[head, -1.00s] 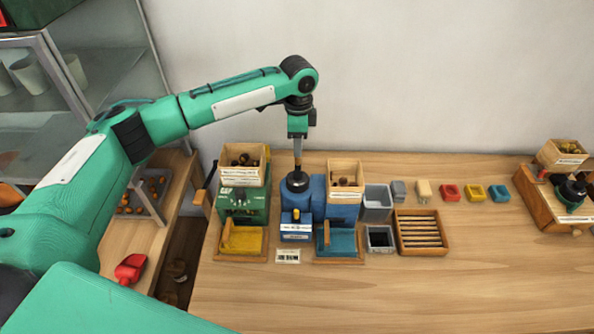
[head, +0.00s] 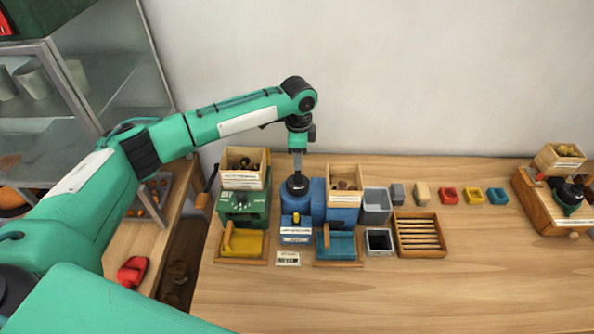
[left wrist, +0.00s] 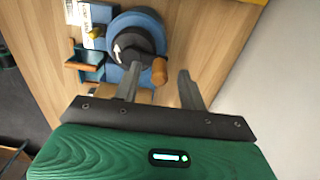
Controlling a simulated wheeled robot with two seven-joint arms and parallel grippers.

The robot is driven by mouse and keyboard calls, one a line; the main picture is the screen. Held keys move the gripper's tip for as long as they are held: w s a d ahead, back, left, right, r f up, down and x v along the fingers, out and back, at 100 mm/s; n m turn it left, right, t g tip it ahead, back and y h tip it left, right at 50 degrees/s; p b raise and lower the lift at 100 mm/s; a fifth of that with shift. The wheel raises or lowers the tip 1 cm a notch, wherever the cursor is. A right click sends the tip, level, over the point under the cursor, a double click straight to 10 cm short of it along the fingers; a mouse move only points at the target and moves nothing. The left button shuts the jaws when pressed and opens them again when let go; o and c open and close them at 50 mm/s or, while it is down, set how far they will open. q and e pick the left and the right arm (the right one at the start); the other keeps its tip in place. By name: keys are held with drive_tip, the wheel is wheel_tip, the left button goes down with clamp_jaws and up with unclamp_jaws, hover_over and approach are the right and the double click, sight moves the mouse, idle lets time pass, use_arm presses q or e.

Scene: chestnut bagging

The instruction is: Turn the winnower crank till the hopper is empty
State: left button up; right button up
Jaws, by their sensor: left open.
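The blue winnower (head: 318,198) stands on the bench, with a wooden hopper box (head: 345,179) holding brown chestnuts at its right side. Its crank has a dark hub with a white arrow (left wrist: 130,46) on a blue disc (left wrist: 112,28) and a wooden handle (left wrist: 160,71). My left gripper (left wrist: 158,80) is open. The handle lies between or just ahead of its fingertips; I see no grip on it. In the head view my left gripper (head: 297,170) points down over the dark hub, and the wooden handle is hidden. My right gripper is not in view.
A green machine (head: 240,204) with its own chestnut box stands close on the left. Grey bins (head: 376,202), a slatted wooden tray (head: 420,235) and small coloured blocks (head: 473,195) are on the right. Another wooden machine (head: 550,210) stands far right.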

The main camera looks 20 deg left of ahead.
use_arm(q)
drive_tip(key=shift+f, duration=0.1)
idle(0.3)
drive_tip(key=shift+f, duration=0.85)
